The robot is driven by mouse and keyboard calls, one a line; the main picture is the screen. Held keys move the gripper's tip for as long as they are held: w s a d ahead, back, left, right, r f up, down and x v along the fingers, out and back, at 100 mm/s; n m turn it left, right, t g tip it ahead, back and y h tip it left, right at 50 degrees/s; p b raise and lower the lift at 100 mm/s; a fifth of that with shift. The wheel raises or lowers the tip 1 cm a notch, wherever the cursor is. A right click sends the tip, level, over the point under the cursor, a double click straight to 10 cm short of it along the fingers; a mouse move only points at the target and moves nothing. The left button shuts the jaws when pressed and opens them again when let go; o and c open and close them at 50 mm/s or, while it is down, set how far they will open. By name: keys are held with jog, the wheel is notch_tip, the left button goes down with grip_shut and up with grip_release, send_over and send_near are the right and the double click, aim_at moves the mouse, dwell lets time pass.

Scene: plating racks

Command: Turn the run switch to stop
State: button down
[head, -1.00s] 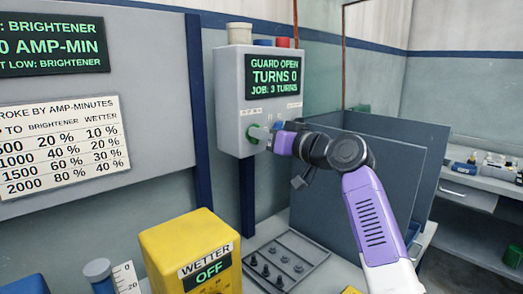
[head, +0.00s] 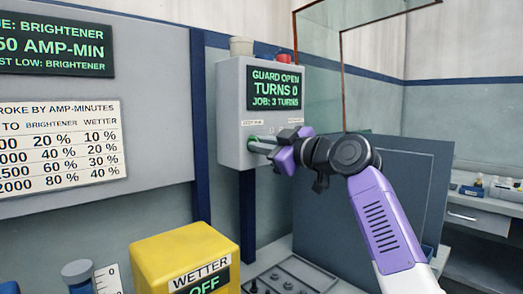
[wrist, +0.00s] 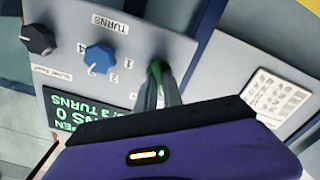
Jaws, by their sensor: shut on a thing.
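The grey control box (head: 235,100) hangs on the wall at the centre of the head view. Its green screen reads guard open, turns 0, job 3 turns. A green knob (wrist: 154,76) on its face shows at the jaws in the wrist view; its label is hidden or unreadable. My gripper (wrist: 168,88) is shut on this green knob, the fingers pointing into the panel. In the head view my gripper (head: 258,146) reaches the lower left of the box. A blue turns dial (wrist: 99,57) and a black knob (wrist: 38,39) sit beside it.
A clear panel with reddish edges (head: 341,80) stands right of the box. Grey partitions (head: 400,180) are behind my arm. The yellow wetter unit (head: 180,250), reading off, and a tray with knobs (head: 285,277) are below. A white label (wrist: 275,98) is near the jaws.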

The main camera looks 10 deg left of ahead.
jog(key=shift+n, duration=0.4)
jog(key=c, duration=1.5)
grip_release()
jog(key=shift+s+d, duration=0.1)
jog(key=shift+b+v, duration=0.3)
jog(key=shift+v, duration=3.5)
